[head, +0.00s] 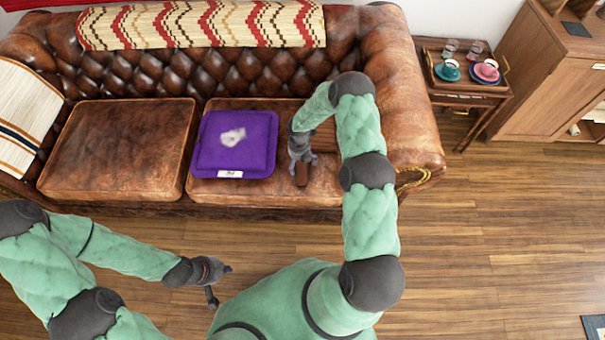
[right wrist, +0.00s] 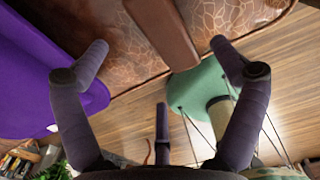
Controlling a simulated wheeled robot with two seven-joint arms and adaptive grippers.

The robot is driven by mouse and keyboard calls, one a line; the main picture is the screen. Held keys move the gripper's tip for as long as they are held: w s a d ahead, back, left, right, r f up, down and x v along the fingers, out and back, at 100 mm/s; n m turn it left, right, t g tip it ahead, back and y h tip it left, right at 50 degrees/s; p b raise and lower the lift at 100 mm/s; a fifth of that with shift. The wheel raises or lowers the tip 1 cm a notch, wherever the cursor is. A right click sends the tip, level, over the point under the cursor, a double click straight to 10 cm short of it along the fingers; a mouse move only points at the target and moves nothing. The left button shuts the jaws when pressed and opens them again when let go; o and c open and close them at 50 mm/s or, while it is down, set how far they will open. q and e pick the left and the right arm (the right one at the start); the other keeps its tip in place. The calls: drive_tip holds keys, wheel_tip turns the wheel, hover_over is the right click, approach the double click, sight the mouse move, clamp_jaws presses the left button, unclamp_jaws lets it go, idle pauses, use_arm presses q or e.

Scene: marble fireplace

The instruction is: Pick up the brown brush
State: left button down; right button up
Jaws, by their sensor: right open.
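The brown brush (head: 302,176) lies on the right seat cushion of the leather sofa, near its front edge, partly hidden by my right gripper. In the right wrist view the brush (right wrist: 168,32) is a long brown bar at the top, between the spread fingers. My right gripper (head: 303,158) is open and above the brush; its fingers (right wrist: 159,47) stand apart on either side, with no clear contact. My left gripper (head: 220,283) is open and empty, over the floor in front of the sofa.
A purple cushion (head: 208,155) with a pale patch lies left of the brush on the seat. The left seat cushion (head: 115,150) is bare. A side table (head: 465,105) with cups stands right of the sofa, beside a wooden cabinet (head: 550,75).

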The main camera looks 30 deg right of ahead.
sight(300, 171)
drive_tip(key=shift+f+b, duration=0.4)
drive_tip(key=shift+f, duration=1.2)
wheel_tip(300, 171, down, 5)
drive_tip(key=b, duration=0.2)
drive_tip(key=shift+b, duration=0.3)
drive_tip(key=c, duration=1.3)
